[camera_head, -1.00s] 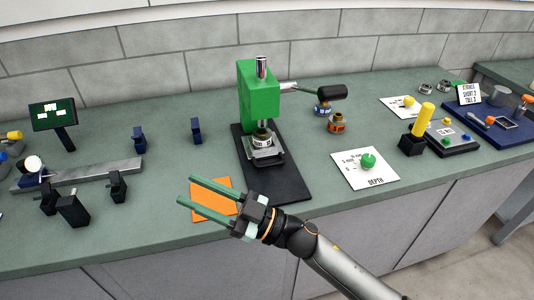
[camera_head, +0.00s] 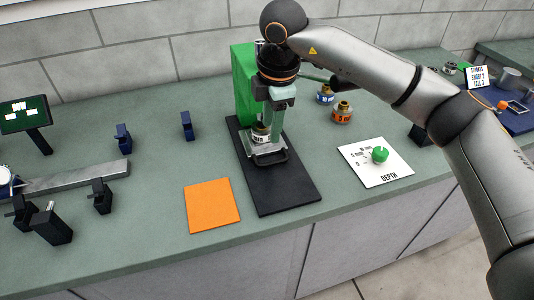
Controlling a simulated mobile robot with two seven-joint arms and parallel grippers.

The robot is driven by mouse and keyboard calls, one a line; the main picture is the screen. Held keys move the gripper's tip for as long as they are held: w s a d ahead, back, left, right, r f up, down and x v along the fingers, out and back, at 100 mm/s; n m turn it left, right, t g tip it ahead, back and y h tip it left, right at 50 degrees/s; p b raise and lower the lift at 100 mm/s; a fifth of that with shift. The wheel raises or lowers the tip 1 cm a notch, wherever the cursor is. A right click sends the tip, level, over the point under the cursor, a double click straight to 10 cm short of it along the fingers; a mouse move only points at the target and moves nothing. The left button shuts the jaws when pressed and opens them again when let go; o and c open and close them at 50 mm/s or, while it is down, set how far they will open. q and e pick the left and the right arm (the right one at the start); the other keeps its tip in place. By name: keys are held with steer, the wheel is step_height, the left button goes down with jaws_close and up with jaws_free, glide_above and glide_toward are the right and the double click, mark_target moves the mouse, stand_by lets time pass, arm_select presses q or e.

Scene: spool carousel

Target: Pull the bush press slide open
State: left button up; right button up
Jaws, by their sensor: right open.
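The green bush press (camera_head: 243,85) stands on a black base plate (camera_head: 287,190) at the back middle of the bench. Its slide (camera_head: 266,156) is a grey metal plate with a dark handle at the front, low on the press. A small bushing-like part with a white label (camera_head: 261,133) sits on the slide. My right gripper (camera_head: 269,135) points down in front of the press, over the slide, with its fingers apart. My right arm hides much of the press's top. I cannot tell whether the fingertips touch the handle. My left gripper is out of view.
An orange mat (camera_head: 212,205) lies left of the base plate. A white depth card with a green knob (camera_head: 380,154) lies to the right. Black and blue fixtures and a metal rail (camera_head: 80,176) are at left.

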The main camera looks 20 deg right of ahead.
mark_target(268, 163)
steer(key=f, duration=0.4)
steer(key=w+f+p, duration=0.1)
steer(key=f, duration=0.3)
steer(key=w+f, duration=0.1)
steer(key=f, duration=0.3)
steer(key=shift+w, duration=0.1)
steer(key=shift+c, duration=0.3)
jaws_close()
stand_by(0.8)
